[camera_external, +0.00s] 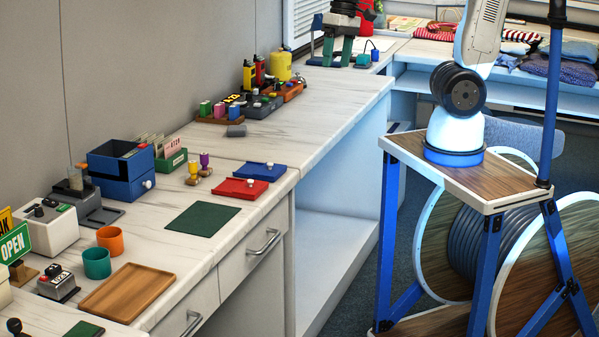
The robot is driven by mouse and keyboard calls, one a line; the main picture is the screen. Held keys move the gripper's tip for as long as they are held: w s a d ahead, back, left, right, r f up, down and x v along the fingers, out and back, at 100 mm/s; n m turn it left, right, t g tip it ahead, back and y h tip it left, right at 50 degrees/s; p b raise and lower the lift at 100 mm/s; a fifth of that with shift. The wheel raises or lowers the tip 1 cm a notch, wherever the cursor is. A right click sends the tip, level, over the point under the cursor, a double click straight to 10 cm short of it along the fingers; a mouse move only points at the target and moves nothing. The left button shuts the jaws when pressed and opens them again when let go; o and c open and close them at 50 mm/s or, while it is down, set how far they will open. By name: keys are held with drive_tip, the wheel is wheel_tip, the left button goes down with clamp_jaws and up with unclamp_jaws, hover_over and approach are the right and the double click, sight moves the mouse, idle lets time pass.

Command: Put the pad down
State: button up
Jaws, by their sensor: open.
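My gripper is out of view; my arm rises from its base past the top edge. The task's pad cannot be told for certain. A flat red pad-like case (241,188) and a flat blue one (259,172) lie side by side on the marble-look counter, each with a small pale knob. A dark green flat mat (203,219) lies bare in front of them, near the counter's front edge. Another dark green flat piece (86,328) lies at the bottom left, partly cut off.
Two stamp-like pieces (199,172) stand left of the cases. A wooden tray (128,292), orange cup (110,240), teal cup (96,262) and blue box (121,168) are further left.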

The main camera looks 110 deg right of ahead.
drive_tip(key=s+a+f+n, duration=0.1)
drive_tip(key=s+a+n, duration=0.6)
drive_tip(key=s+n, duration=0.4)
drive_tip(key=shift+s+a+f+g+h, duration=0.2)
drive_tip(key=shift+s+a+g+h, duration=0.15)
drive_tip(key=shift+s, duration=0.85)
